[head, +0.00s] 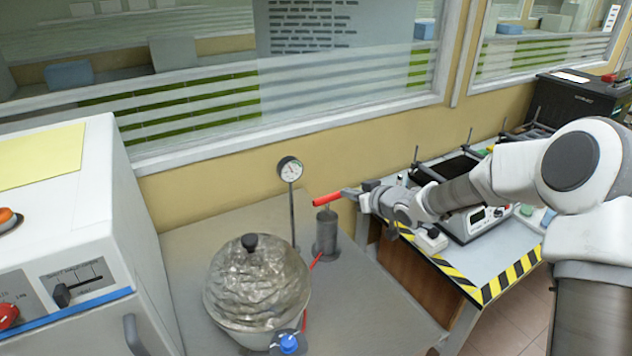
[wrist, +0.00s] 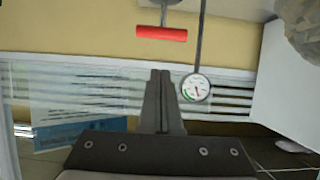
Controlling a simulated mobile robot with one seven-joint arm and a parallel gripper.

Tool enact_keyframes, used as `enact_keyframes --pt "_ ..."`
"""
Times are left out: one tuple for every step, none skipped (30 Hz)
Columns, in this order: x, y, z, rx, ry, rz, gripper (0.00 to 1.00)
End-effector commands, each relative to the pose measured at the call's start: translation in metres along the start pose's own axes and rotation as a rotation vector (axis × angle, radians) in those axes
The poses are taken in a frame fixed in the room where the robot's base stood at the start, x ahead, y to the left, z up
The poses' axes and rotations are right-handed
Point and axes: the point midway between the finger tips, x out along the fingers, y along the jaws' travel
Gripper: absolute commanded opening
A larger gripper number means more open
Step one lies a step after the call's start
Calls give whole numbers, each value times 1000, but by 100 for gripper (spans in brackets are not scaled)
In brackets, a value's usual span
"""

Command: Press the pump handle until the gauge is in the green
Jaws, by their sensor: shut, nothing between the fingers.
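The pump is a grey metal cylinder (head: 326,236) standing on the grey bench, with a red bar handle (head: 327,199) on top. The handle also shows in the wrist view (wrist: 161,34), ahead of the fingertips. My gripper (head: 350,192) is shut and empty at the handle's right end in the head view. In the wrist view its closed fingers (wrist: 160,73) appear apart from the handle; contact cannot be confirmed. The round white gauge (head: 290,169) stands on a thin post left of the pump. In the wrist view the gauge (wrist: 195,88) shows a green arc and a needle, too small to read surely.
A silvery domed vessel (head: 258,285) with a black knob sits in front of the gauge. A white cabinet (head: 60,230) stands at the left. A table with yellow-black edging (head: 485,292) holds instruments at the right. A wall with windows is behind.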

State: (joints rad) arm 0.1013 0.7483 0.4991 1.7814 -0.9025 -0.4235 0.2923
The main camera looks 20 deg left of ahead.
Motion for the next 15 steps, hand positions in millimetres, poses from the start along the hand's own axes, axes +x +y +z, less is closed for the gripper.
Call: enact_keyframes --pt "1 0 4 1 8 0 0" --pt "1 0 6 1 16 -1 0" --pt "1 0 8 2 31 -3 0" --pt "1 0 10 2 43 -4 0" --pt "1 0 12 2 59 -6 0" --pt "0 -1 15 3 81 -8 0" --pt "0 0 18 4 99 -8 0" --pt "-1 0 19 5 119 -9 0" --pt "-2 -1 22 5 146 -11 0" --pt "-4 -1 23 4 168 -11 0" --pt "-5 -1 24 5 188 -11 0" --pt "-7 -1 26 6 213 -11 0" --pt "-8 -1 27 6 233 -11 0" --pt "-10 -1 28 5 252 -10 0" --pt "-12 -1 29 4 275 -9 0"
